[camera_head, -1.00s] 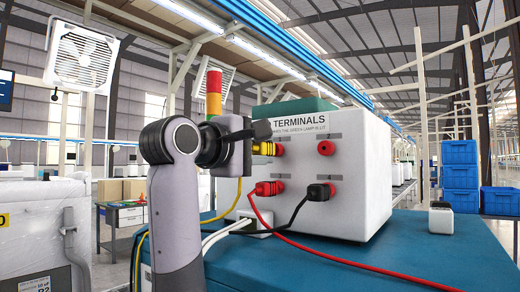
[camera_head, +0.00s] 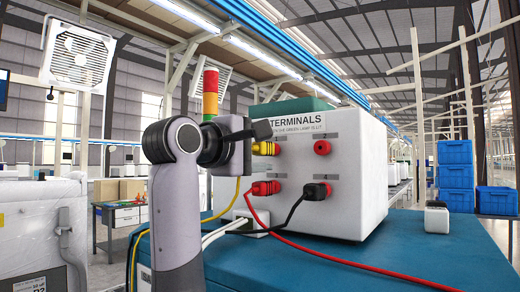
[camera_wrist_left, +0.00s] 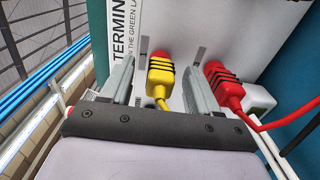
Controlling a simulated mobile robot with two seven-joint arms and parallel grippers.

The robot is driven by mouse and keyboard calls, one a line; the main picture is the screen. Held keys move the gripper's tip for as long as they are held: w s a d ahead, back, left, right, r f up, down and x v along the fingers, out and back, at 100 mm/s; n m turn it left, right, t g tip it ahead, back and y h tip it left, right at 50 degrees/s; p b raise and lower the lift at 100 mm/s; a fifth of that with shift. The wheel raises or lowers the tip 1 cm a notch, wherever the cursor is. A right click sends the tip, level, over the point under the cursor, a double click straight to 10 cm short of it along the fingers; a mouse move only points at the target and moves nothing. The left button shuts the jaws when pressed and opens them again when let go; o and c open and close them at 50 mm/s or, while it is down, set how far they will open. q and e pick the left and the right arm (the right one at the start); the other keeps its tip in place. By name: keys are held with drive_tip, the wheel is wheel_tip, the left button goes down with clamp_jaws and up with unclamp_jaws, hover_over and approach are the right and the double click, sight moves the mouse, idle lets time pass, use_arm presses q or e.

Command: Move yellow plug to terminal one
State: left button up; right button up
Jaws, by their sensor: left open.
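The yellow plug (camera_head: 265,148) sits at the upper left socket of the white terminal box (camera_head: 345,205), with the gripper partly in front of that socket's label. In the wrist view the yellow plug (camera_wrist_left: 160,75) lies between the two fingers of my left gripper (camera_wrist_left: 160,85), with gaps visible on both sides. My left gripper (camera_head: 258,130) is open beside the plug. A red plug (camera_head: 265,188) sits at the lower left socket and a black plug (camera_head: 317,191) at the lower right. The upper right red socket (camera_head: 322,148) is empty. My right gripper is not visible.
A signal tower (camera_head: 210,92) with red and amber segments stands behind my arm; its lower part is hidden. A red cable (camera_head: 350,274) crosses the teal bench top (camera_head: 440,262). A small white device (camera_head: 437,218) stands right of the box. Blue crates (camera_head: 456,177) are farther back.

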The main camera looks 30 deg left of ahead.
use_arm(q)
drive_tip(key=s, duration=0.2)
drive_tip(key=s+b, duration=0.1)
drive_tip(key=s, duration=0.1)
drive_tip(key=s+b, duration=0.1)
drive_tip(key=s, duration=0.1)
drive_tip(key=shift+a, duration=0.4)
drive_tip(key=shift+s+a, duration=0.1)
drive_tip(key=shift+s, duration=0.4)
